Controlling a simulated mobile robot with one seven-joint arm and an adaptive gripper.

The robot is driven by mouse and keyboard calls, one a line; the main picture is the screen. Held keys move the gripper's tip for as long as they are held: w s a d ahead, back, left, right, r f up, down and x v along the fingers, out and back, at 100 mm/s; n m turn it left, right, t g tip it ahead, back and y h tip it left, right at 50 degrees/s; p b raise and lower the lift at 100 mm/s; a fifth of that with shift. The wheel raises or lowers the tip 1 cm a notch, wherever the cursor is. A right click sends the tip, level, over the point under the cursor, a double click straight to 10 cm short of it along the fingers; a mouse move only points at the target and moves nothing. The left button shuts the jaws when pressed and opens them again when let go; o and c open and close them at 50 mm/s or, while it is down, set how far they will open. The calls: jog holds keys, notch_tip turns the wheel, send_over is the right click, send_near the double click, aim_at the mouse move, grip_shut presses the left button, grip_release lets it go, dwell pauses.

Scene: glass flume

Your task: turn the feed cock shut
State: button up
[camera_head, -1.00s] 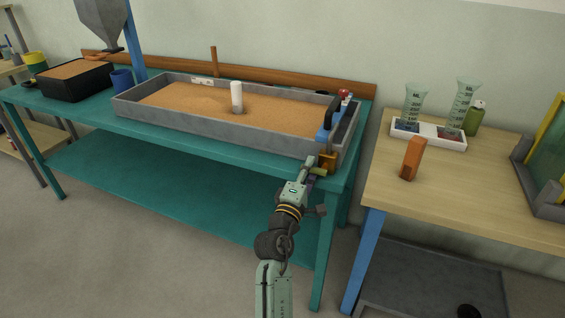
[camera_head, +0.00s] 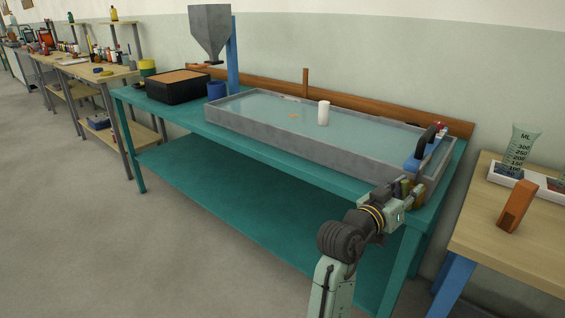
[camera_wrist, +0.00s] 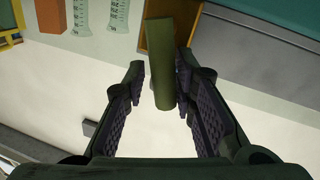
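The feed cock, a brass-coloured block (camera_head: 418,192) with an olive lever, is at the right front end of the grey flume tray (camera_head: 290,135). In the wrist view its brass body (camera_wrist: 160,38) shows at the top. The lever (camera_wrist: 162,75) projects between the fingers of my gripper (camera_wrist: 160,88). The fingers are apart. The lever lies close to the right finger, with a clear gap to the left one; I cannot tell whether it touches. In the head view my gripper (camera_head: 402,188) is at the cock, its fingers largely hidden.
Pale water fills the tray around a white cylinder (camera_head: 323,112); a small sand-coloured patch (camera_head: 293,115) shows. A blue bracket with a black handle (camera_head: 428,137) stands behind the cock. A wooden table (camera_head: 525,235) with an orange block (camera_head: 516,205) is to the right.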

jog(key=shift+s+d+r+m, duration=0.1)
jog(key=shift+s+d+m, duration=0.15)
jog(key=shift+m, duration=0.75)
jog(key=w+a+b+v, duration=0.1)
jog(key=b+v, duration=0.1)
jog(key=v, duration=0.9)
jog(key=w+a+r+n+t+y, duration=0.1)
jog(key=a+r+n+t+y, duration=0.2)
jog(key=a, duration=0.7)
jog(key=w+a+r+n+t+y, duration=0.1)
jog(key=a+r+n+t+y, duration=0.2)
jog(key=a, duration=0.7)
jog(key=shift+a+r+n+t+y+b, duration=0.15)
jog(key=shift+r+n+t+y+b, duration=0.2)
jog(key=shift+r+t+y, duration=1.55)
jog(key=shift+w+r+g+h, duration=0.15)
jog(key=shift+r+g+h, duration=0.25)
jog(key=shift+r+g, duration=0.1)
